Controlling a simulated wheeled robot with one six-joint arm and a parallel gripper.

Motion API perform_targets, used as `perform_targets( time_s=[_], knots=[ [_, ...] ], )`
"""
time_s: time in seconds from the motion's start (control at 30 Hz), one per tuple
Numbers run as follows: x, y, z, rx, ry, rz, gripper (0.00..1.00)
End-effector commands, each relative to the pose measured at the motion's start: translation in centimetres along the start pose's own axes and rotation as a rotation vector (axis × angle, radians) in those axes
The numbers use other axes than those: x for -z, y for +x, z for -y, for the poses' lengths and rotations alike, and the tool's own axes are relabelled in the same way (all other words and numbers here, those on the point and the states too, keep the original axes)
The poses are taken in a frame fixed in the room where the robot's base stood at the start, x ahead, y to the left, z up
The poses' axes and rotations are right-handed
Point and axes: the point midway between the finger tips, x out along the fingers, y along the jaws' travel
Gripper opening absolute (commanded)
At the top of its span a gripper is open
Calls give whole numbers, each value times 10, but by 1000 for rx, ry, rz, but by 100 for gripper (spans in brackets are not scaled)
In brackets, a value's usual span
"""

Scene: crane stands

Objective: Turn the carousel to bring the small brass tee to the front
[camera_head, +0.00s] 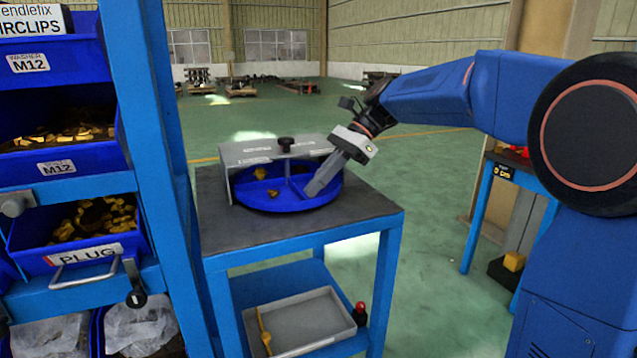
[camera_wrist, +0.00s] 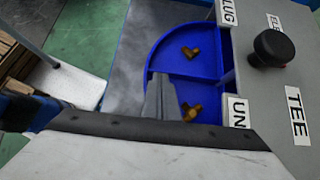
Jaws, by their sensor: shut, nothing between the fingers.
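The blue carousel (camera_head: 262,203) sits on a dark-topped table, its rear part under a grey cover. It also shows in the wrist view (camera_wrist: 160,50), split by dividers. One brass fitting (camera_head: 260,173) lies towards the back left, another (camera_head: 273,192) nearer the middle. Two brass fittings show in the wrist view, one in the upper compartment (camera_wrist: 190,52) and one in the lower (camera_wrist: 191,112). I cannot tell which is the small tee. My gripper (camera_head: 314,188) is shut and empty, its tip low over the carousel's right part; in the wrist view (camera_wrist: 160,84) it is beside a divider.
The grey cover (camera_wrist: 255,95) has a black knob (camera_head: 285,145) and labels including TEE (camera_wrist: 297,115). Blue bins (camera_head: 75,225) on a rack stand close on the left. A grey tray (camera_head: 300,318) lies on the lower shelf. The tabletop front (camera_head: 300,228) is clear.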

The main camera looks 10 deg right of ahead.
Motion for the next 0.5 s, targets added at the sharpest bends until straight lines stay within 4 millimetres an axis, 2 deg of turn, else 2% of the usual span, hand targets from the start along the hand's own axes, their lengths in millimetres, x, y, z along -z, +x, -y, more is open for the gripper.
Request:
perform_targets(
  time_s=[0.5],
  knots=[
    [-4,3,-1,33,33,0,0]
  ],
)
